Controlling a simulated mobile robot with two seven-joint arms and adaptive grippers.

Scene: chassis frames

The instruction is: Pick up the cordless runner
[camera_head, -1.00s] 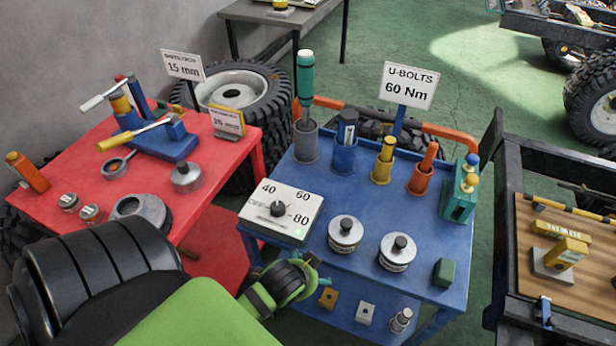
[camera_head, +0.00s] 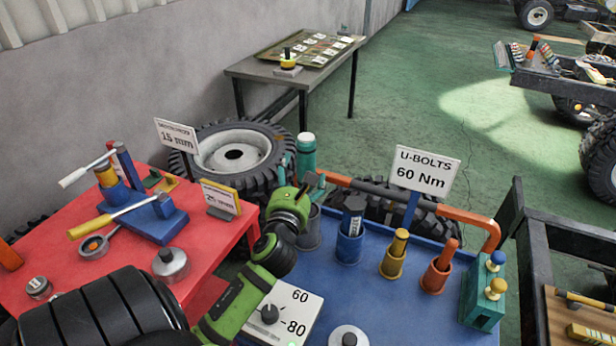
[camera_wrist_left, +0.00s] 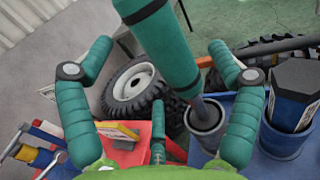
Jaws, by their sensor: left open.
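A tall teal tool, which looks like the cordless runner, stands upright in a grey cup (camera_head: 309,232) on the blue cart; its top shows in the head view (camera_head: 306,148). In the left wrist view the teal tool (camera_wrist_left: 160,42) leans across the upper middle, its narrow grey shaft going into the grey cup (camera_wrist_left: 205,122). My left gripper (camera_head: 299,178) is open, with teal fingers on either side of the tool; it also shows in the left wrist view (camera_wrist_left: 158,55). A gap shows between the fingers and the tool. My right gripper is not in view.
On the blue cart, a blue cup (camera_head: 349,247) with a dark tool, a yellow cup (camera_head: 392,262) and an orange cup (camera_head: 435,279) stand right of the grey cup. A white dial box (camera_head: 284,312) lies in front. An orange rail (camera_head: 400,204) runs behind.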

